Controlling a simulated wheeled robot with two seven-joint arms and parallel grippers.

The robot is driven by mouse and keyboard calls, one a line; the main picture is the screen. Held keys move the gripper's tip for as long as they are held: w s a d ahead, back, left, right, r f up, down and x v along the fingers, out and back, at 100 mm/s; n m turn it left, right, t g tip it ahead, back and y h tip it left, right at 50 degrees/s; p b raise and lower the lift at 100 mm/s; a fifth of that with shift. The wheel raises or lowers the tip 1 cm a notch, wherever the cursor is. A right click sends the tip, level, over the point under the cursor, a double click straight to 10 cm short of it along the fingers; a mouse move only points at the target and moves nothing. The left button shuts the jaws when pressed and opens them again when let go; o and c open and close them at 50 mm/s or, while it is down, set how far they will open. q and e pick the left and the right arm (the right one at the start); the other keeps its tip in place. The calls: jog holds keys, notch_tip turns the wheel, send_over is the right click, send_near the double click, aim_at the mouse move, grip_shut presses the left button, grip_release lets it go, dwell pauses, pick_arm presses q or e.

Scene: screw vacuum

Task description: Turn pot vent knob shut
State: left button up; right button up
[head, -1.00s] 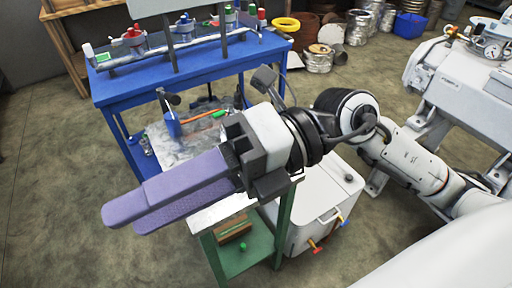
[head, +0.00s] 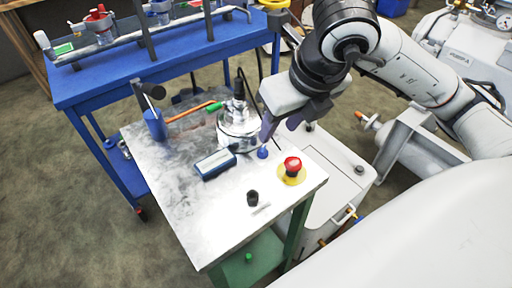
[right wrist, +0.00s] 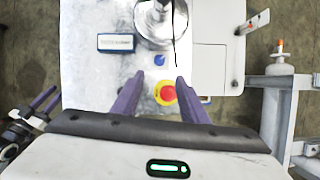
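The shiny metal pot (head: 238,125) stands on the metal-topped table, partly behind my right gripper in the head view. It also shows at the top of the right wrist view (right wrist: 155,22). A small blue knob (head: 262,153) sits in front of the pot, clear in the right wrist view (right wrist: 159,60). Which knob is the pot's vent is not marked. My right gripper (head: 281,131) is above the table near the pot. Its purple fingers (right wrist: 156,83) are apart and empty, pointing toward the blue knob. My left gripper (right wrist: 44,100) shows only at the left of the wrist view, its two fingers apart.
A red button on yellow (head: 292,167) is close to the blue knob. A blue-framed meter (head: 215,164), a black knob (head: 252,198) and a blue cup (head: 155,126) are on the table. A blue workbench (head: 180,50) stands behind. The table's left front is clear.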

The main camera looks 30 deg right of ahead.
aim_at(265, 150)
pick_arm(q)
jog(key=shift+w+d+f+b, duration=0.1)
jog(key=shift+d+f+b, duration=0.05)
jog(key=shift+f+b, duration=0.6)
pick_arm(e)
jog(key=x, duration=1.1)
jog(key=shift+w+f, duration=0.15)
jog(key=shift+f, duration=0.15)
pick_arm(q)
jog(key=shift+f, duration=0.15)
pick_arm(e)
jog(key=shift+c, duration=0.5)
